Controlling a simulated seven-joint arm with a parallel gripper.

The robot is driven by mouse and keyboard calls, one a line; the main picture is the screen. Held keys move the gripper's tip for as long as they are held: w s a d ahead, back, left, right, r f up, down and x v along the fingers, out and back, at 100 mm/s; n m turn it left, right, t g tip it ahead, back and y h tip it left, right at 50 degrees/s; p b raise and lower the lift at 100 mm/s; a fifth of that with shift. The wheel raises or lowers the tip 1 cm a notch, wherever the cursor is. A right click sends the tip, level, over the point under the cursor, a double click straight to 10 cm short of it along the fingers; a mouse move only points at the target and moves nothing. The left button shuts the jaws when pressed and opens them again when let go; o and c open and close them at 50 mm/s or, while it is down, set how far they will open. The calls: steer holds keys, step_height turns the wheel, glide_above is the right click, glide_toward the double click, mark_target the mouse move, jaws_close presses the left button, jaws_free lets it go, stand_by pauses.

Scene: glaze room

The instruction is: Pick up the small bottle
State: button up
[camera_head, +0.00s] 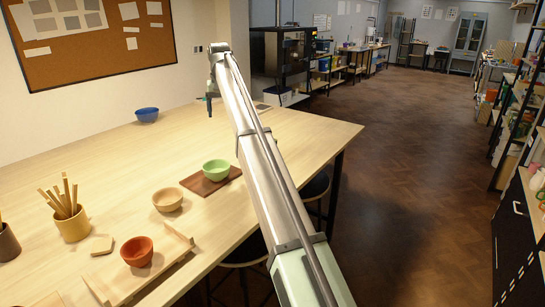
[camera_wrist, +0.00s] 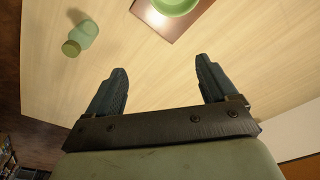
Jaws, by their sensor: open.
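The small bottle (camera_wrist: 86,31), pale green and translucent with a darker olive cap, shows at the upper left of the wrist view. It seems to lie on its side on the wooden table. I cannot make it out in the head view, where my arm covers part of the table. My gripper (camera_wrist: 159,64) is open and empty above the table, its two dark fingers apart. The bottle is beyond the left finger, outside the gap. In the head view my gripper (camera_head: 210,104) hangs over the far part of the table.
A green bowl (camera_head: 216,168) sits on a brown board (camera_head: 196,185). A tan bowl (camera_head: 168,199), a red bowl (camera_head: 137,251), a cup of wooden tools (camera_head: 73,227) and a blue bowl (camera_head: 147,114) stand on the table (camera_head: 110,165). The middle left of the table is clear.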

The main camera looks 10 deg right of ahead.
steer(key=w+d+m, duration=0.1)
steer(key=w+d, duration=0.1)
steer(key=d, duration=1.7)
steer(key=f, duration=0.9)
steer(key=w+f, duration=0.1)
steer(key=f, duration=0.3)
steer(key=shift+d+f, duration=0.25)
steer(key=shift+f, duration=0.05)
steer(key=shift+w+a+f, duration=0.1)
steer(key=shift+w+f, duration=0.05)
steer(key=shift+f, duration=2.4)
steer(key=c, duration=1.2)
steer(key=shift+r, duration=0.15)
